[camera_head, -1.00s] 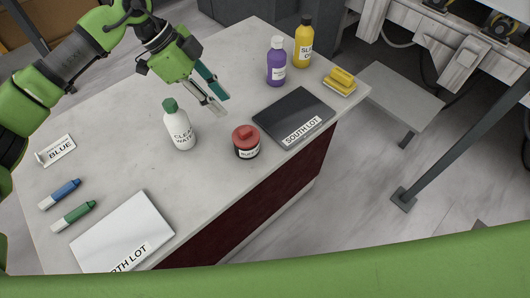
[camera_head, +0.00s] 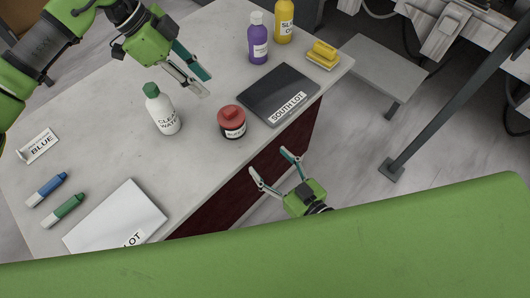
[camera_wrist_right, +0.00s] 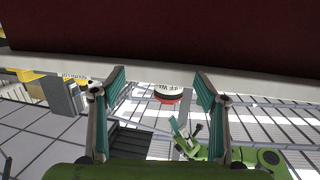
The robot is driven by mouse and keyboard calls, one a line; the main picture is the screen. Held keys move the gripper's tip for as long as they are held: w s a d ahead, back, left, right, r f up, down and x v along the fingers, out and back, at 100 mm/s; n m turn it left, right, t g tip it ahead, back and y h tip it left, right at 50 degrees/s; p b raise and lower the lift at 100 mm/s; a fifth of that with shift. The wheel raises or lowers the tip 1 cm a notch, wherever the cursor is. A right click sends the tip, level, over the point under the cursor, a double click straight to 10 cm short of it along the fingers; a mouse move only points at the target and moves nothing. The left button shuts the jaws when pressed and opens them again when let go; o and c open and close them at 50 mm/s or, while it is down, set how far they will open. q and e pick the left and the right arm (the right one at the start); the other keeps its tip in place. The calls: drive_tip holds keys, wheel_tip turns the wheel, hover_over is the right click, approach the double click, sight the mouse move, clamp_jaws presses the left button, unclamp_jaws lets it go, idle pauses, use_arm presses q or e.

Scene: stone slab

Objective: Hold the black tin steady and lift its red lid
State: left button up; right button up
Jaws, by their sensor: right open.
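The black tin (camera_head: 233,131) stands upright near the slab's front edge, with a white label and its red lid (camera_head: 231,115) on top. My left gripper (camera_head: 206,88) hangs above the slab, up and left of the tin, open and empty. My right gripper (camera_head: 268,160) is open and empty in front of the slab's front side, below and right of the tin in the head view. In the right wrist view my right gripper (camera_wrist_right: 160,82) has its fingers spread. The tin (camera_wrist_right: 168,95) appears upside down between them, farther off, lid downward in the picture.
A white bottle (camera_head: 161,112) stands just left of the tin. A dark South Lot panel (camera_head: 278,88) lies right of it. A white panel (camera_head: 112,212) and two markers lie at left.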

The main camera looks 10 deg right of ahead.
drive_tip(key=n+y, duration=0.1)
drive_tip(key=y, duration=0.1)
approach(232, 122)
wheel_tip(232, 122, down, 3)
drive_tip(key=s+d, duration=0.1)
drive_tip(key=d, duration=0.1)
drive_tip(key=shift+t, duration=0.3)
drive_tip(key=x, duration=1.3)
drive_tip(key=shift+w+a+f, duration=0.15)
drive_tip(key=shift+w+a, duration=0.1)
drive_tip(key=shift+a, duration=0.05)
drive_tip(key=c, duration=1.7)
